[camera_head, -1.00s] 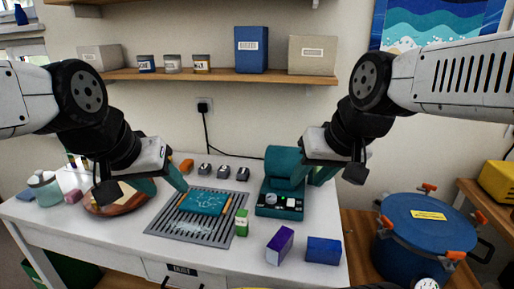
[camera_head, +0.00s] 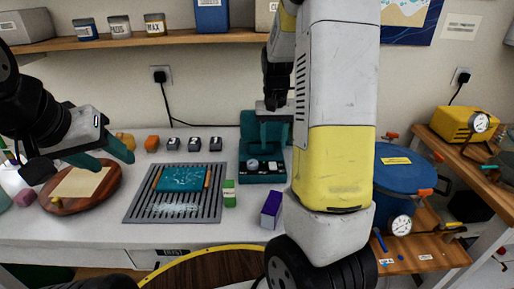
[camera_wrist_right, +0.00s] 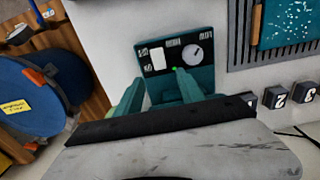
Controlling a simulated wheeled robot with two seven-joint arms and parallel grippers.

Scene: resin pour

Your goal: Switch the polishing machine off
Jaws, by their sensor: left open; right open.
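The teal polishing machine (camera_head: 262,178) stands at the back right of the white table. In the right wrist view its control panel (camera_wrist_right: 207,72) carries a white rectangular switch (camera_wrist_right: 158,59), a round grey dial (camera_wrist_right: 195,53) and small labels. A small green spot shows below the dial, near a fingertip. My right gripper (camera_wrist_right: 158,84) is open and empty, its teal fingers reaching toward the panel; contact cannot be told. In the head view my right gripper (camera_head: 272,130) is over the machine's rear part and covers some of it. My left gripper (camera_head: 118,162) is open and empty above the table's left side.
A slotted grate (camera_head: 150,212) with a teal panel (camera_head: 182,178) lies left of the machine. A green box (camera_head: 229,194) and a purple box (camera_head: 271,209) stand in front. A blue pressure pot (camera_head: 405,170) stands to the right, partly behind my right arm.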

